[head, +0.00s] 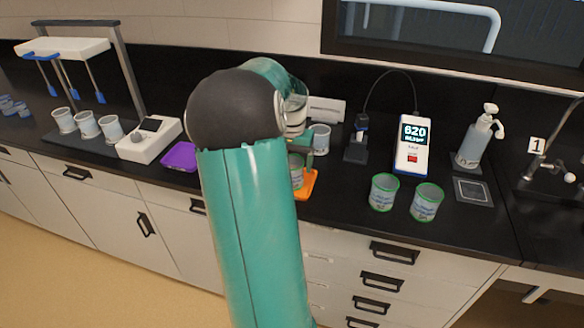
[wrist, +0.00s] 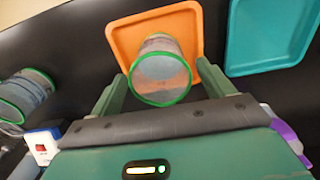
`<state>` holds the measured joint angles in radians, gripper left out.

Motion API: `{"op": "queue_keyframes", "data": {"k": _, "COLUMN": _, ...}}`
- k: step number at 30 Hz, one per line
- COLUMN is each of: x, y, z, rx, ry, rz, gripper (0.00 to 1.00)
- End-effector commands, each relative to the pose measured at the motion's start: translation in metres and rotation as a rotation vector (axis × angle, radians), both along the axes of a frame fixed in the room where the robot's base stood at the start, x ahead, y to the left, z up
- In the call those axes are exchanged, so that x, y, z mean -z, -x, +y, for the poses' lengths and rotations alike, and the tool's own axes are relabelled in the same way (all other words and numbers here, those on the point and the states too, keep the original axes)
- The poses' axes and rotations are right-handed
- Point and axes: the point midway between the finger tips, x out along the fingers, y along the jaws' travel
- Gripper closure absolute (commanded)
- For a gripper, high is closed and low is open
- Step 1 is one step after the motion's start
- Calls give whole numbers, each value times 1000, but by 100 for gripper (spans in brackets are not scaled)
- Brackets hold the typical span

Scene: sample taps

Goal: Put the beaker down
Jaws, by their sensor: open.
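A clear beaker with a green rim (wrist: 162,72) stands on the orange tray (wrist: 128,42) in the wrist view. My gripper (wrist: 160,76) is open, with one green finger on each side of the beaker. Gaps show between the fingers and the beaker's wall, though contact lower down cannot be told. In the head view my arm hides much of this spot. Part of the orange tray (head: 309,186) shows there, with the beaker (head: 297,180) partly visible on it.
Two more green-rimmed beakers (head: 383,192) (head: 426,202) stand to the right. A teal tray (wrist: 268,40) lies beside the orange one. A purple tray (head: 181,156), a white stirrer box (head: 150,139), a handheld meter (head: 412,145) and a pump bottle (head: 475,145) are also on the black bench.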

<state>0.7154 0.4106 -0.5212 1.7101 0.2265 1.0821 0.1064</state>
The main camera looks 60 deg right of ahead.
Motion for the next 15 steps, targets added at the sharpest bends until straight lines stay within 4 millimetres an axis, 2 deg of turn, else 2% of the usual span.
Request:
{"op": "queue_keyframes", "data": {"k": 3, "x": -28, "y": -1, "z": -1, "rx": -2, "ry": 6, "rz": -3, "gripper": 20}}
{"op": "queue_keyframes", "data": {"k": 9, "x": -69, "y": 0, "z": -1, "rx": -1, "ry": 4, "rz": -2, "gripper": 20}}
{"op": "queue_keyframes", "data": {"k": 15, "x": -93, "y": 0, "z": 0, "rx": -1, "ry": 3, "rz": -1, "gripper": 20}}
